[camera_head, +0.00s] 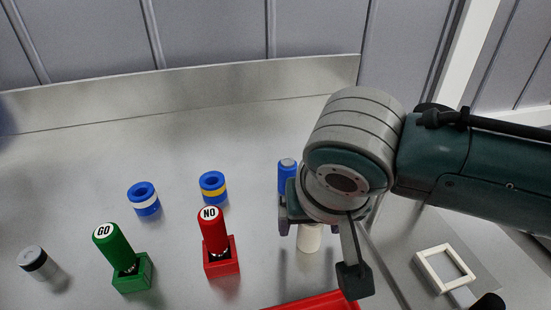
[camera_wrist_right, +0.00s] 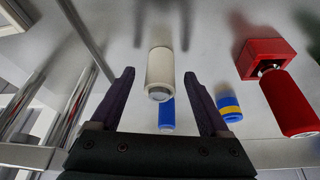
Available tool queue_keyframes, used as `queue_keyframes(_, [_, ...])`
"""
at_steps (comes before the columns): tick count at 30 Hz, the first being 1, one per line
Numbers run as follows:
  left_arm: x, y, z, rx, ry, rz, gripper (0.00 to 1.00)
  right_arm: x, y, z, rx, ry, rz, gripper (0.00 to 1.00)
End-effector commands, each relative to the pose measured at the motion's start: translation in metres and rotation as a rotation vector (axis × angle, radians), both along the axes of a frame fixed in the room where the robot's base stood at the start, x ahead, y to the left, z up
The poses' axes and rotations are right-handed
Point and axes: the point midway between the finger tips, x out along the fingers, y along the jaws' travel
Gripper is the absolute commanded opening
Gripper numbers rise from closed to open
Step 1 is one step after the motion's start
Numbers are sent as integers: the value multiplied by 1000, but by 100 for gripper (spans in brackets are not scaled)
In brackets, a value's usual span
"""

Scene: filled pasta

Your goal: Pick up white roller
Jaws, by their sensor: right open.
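The white roller (camera_head: 309,238) stands upright on the grey table, its upper part hidden behind my right gripper (camera_head: 320,247) in the head view. In the right wrist view the white roller (camera_wrist_right: 160,70) shows between the two dark fingertips of my right gripper (camera_wrist_right: 159,76), with a visible gap on each side. The right gripper is open and empty. Whether its fingertips reach fully around the roller or stop short of it, I cannot tell. My left gripper is not in view.
A blue cylinder (camera_head: 287,174) stands close behind the roller. A red NO handle in its block (camera_head: 220,255), a green GO handle (camera_head: 116,250), two blue banded rings (camera_head: 143,199) (camera_head: 213,187) and a grey-black cylinder (camera_head: 36,262) stand left. A red tray (camera_head: 318,302) lies in front; a white frame (camera_head: 444,267) lies right.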

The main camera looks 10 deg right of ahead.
Motion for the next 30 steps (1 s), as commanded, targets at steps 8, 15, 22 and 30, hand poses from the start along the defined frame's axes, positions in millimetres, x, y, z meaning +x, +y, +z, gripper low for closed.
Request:
queue_keyframes(8, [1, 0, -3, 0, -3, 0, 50, 4, 0, -9, 1, 0, 2, 79])
queue_keyframes(15, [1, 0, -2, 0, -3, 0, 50, 3, 0, -9, 1, 0, 1, 60])
queue_keyframes(22, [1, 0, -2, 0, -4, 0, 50, 3, -1, -9, 1, 0, 0, 34])
queue_keyframes(30, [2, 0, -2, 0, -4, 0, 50, 3, -1, -9, 0, 0, 0, 4])
